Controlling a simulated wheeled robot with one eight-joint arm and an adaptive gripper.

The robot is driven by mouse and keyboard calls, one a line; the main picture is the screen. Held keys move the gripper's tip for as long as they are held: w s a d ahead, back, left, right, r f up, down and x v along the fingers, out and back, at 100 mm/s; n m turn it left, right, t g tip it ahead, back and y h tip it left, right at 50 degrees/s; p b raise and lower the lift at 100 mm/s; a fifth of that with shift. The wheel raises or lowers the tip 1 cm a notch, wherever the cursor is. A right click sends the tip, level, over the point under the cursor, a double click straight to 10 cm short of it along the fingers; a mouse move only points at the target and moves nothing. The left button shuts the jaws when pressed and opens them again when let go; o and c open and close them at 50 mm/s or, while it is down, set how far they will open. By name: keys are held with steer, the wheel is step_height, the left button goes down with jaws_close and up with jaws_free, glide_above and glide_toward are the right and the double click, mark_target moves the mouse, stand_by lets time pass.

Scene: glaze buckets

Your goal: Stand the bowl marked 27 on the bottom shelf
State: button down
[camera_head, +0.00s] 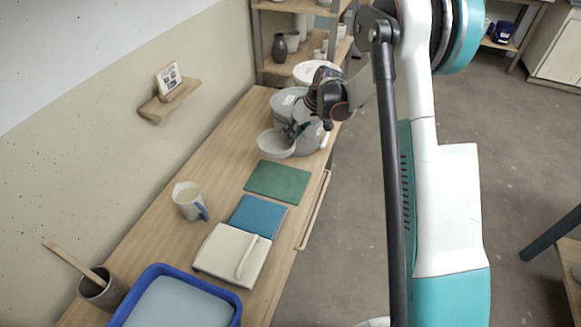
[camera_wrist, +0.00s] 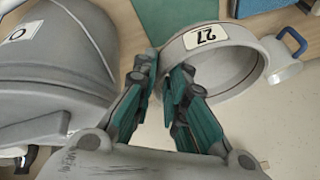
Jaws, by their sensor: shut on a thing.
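The pale grey bowl (camera_head: 273,146) is at the far part of the wooden table, just beyond the green mat. In the wrist view the bowl (camera_wrist: 246,66) shows a white label reading 27 on its outer side. My gripper (camera_head: 294,130) is at the bowl's right side. In the wrist view my gripper (camera_wrist: 172,84) has its teal fingers on the bowl's wall, one partly across its rim, and is shut on it. Whether the bowl touches the table cannot be told. A wooden shelf rack (camera_head: 291,69) stands beyond the table, its lower part hidden.
Lidded grey buckets (camera_head: 288,100) crowd the table beside the gripper; one bucket (camera_wrist: 45,85) fills the left of the wrist view. A green mat (camera_head: 278,181), blue cloth (camera_head: 257,215), jug (camera_head: 187,201) and blue tub (camera_head: 153,275) lie nearer.

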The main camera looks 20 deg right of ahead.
step_height(320, 180, down, 14)
steer(key=b, duration=0.4)
steer(key=shift+f+b, duration=0.15)
steer(key=shift+b, duration=0.15)
steer(key=c, duration=1.6)
jaws_free()
